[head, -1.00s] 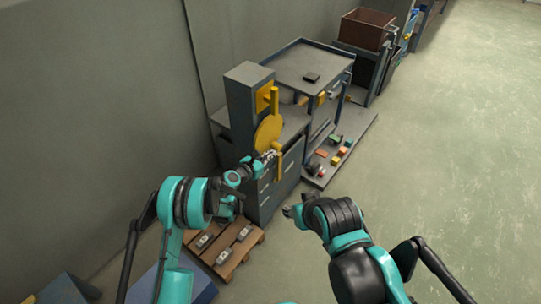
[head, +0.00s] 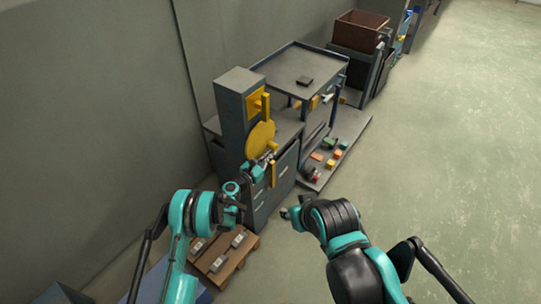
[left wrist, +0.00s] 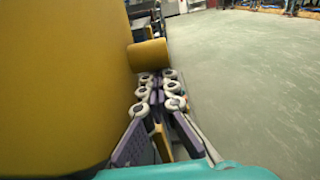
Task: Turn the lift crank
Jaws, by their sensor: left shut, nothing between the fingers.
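The lift crank is a yellow disc (head: 261,137) on the front of a grey column (head: 240,92), with a yellow bar (head: 272,175) at its lower edge. My left gripper (head: 268,157) is shut and empty, close to the disc's lower face beside the bar. In the left wrist view the gripper's pale-ringed fingertips (left wrist: 158,86) are together. A large yellow surface (left wrist: 60,90) fills the left side, and a yellow cylinder (left wrist: 147,55) lies just beyond the tips. I cannot tell whether they touch. My right gripper (head: 290,213) is away from the crank, its fingers too small to read.
A grey drawer cabinet (head: 272,200) stands under the column. A workbench (head: 290,72) is behind it, with a low shelf of small coloured blocks (head: 317,156). A wooden pallet (head: 236,268) with several metal parts lies in front. Open floor (head: 440,160) is on the right.

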